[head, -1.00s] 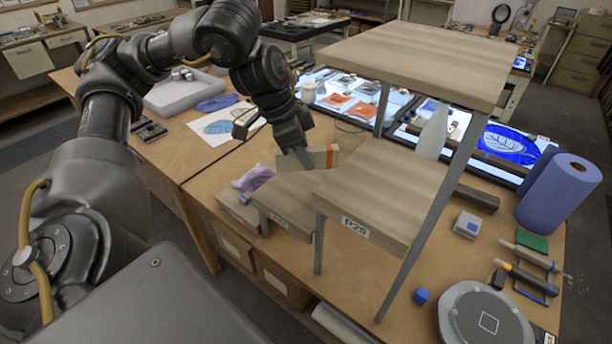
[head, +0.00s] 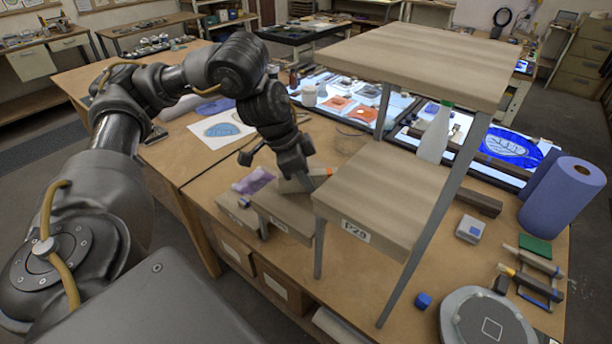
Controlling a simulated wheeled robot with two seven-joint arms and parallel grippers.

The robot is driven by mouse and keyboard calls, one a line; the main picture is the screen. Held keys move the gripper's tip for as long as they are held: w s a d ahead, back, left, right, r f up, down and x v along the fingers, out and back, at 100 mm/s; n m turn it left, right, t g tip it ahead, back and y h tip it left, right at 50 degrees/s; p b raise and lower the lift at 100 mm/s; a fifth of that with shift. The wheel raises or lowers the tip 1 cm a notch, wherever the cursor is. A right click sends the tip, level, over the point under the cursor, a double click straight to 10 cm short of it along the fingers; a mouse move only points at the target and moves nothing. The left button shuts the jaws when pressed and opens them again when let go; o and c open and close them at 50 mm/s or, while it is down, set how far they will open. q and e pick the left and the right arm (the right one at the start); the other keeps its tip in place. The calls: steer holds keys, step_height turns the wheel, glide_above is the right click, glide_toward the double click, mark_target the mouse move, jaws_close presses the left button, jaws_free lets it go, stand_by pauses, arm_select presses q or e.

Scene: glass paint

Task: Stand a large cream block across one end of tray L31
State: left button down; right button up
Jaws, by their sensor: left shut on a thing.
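My left gripper (head: 296,184) points down over the low wooden step of the stand, left of the shelf marked P-29. It is shut on a cream block with an orange stripe (head: 321,172). Only a small part of the block shows beside the fingers; the rest is hidden behind the gripper and the shelf. I cannot tell whether the block touches the step. Low wooden tiers (head: 284,222) with small labels stand below the gripper; those labels are too small to read, so I cannot pick out tray L31. My right gripper is not in view.
The P-29 shelf (head: 385,200) and the tall upper shelf (head: 430,60) on thin metal legs stand close to the right. A purple cloth (head: 254,181) lies left of the gripper. A white bottle (head: 436,135) and a blue roll (head: 565,200) stand farther right.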

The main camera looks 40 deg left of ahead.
arm_select(q)
steer(key=c, duration=1.3)
jaws_free()
steer(key=shift+w+f, duration=0.1)
steer(key=shift+f, duration=0.1)
steer(key=shift+r, duration=0.1)
steer(key=shift+r, duration=0.2)
steer(key=shift+a+r, duration=0.15)
steer(key=shift+r, duration=0.15)
steer(key=p+v, duration=0.2)
steer(key=v, duration=0.9)
steer(key=shift+r+p, duration=0.1)
steer(key=shift+p, duration=0.2)
